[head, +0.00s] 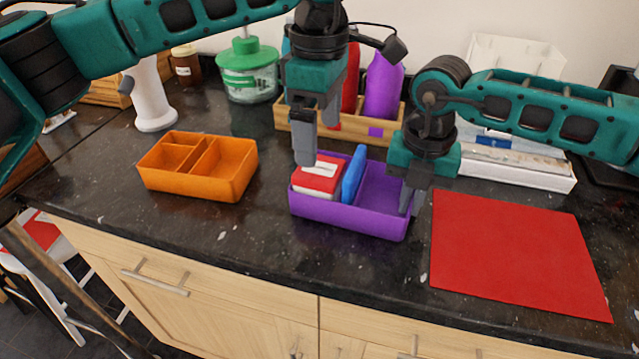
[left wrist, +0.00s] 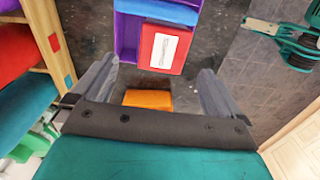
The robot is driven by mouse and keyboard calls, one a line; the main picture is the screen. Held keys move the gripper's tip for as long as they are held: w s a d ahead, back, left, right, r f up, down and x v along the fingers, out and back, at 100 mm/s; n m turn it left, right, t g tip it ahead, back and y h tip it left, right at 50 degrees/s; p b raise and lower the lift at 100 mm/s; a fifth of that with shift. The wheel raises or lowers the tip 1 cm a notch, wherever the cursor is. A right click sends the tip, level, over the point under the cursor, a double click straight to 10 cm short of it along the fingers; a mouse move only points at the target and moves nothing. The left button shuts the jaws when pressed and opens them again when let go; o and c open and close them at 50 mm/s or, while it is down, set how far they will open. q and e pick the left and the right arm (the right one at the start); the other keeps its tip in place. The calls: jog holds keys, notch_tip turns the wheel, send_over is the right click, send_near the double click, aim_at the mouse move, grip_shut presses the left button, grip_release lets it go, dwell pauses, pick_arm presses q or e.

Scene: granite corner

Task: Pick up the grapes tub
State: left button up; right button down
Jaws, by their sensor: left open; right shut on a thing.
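No label naming grapes is readable, so I cannot tell which thing is the grapes tub. A purple bin (head: 345,217) sits at the counter's middle; it also shows in the left wrist view (left wrist: 126,38). In its left part lies a red box with a white label (head: 316,180), also in the left wrist view (left wrist: 147,62). A blue item (head: 354,174) stands upright beside it. My left gripper (head: 318,138) is open and empty, above the red box. My right gripper (head: 410,203) is shut on the bin's right wall; its fingertips are partly hidden.
An orange divided tray (head: 215,188) stands to the left and a red mat (head: 515,255) lies to the right. Behind are a wooden rack (head: 352,140) with bottles, a green-lidded jar (head: 248,72) and a white box (head: 520,172). The counter front is clear.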

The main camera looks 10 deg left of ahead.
aim_at(324, 180)
pick_arm(q)
jog(key=shift+s+a+f, duration=0.1)
jog(key=shift+f, duration=1.4)
jog(key=shift+s+a+f, duration=0.1)
jog(key=shift+f, duration=1.35)
jog(key=c, duration=1.5)
